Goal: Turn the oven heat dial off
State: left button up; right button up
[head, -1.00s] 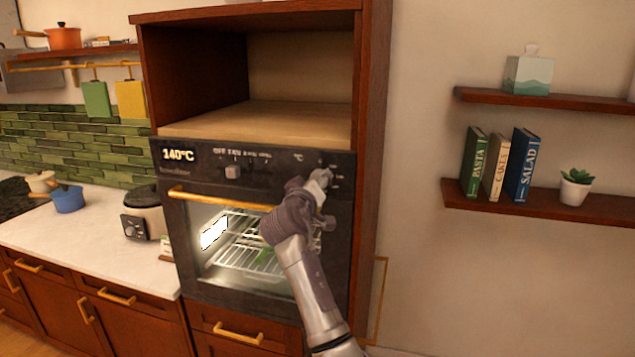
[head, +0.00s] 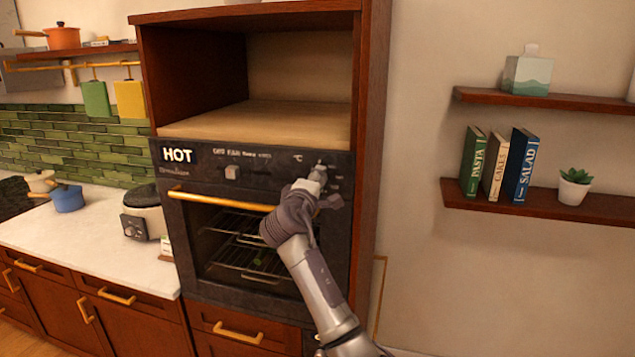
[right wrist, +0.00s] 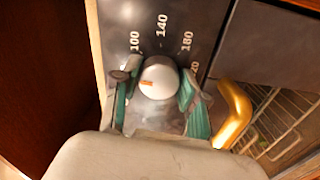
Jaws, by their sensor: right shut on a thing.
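The oven (head: 172,220) is built into a tall wooden cabinet, and its display (head: 178,155) reads HOT. In the head view the gripper mostly hides the dial. My left gripper is not in view.
A second square-looking knob (head: 231,172) is on the panel's left. The gold oven door handle (head: 215,199) runs just below the panel, close to my right gripper. Wall shelves (head: 560,204) with books are at right; a counter (head: 100,235) is at left.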

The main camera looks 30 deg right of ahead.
jog(key=shift+n, duration=0.4)
jog(key=o, duration=1.1)
jog(key=shift+o, duration=0.2)
jog(key=shift+a, duration=0.1)
jog(key=v, duration=1.1)
jog(key=shift+s+a, duration=0.25)
jog(key=shift+a, duration=0.1)
jog(key=shift+f, duration=0.15)
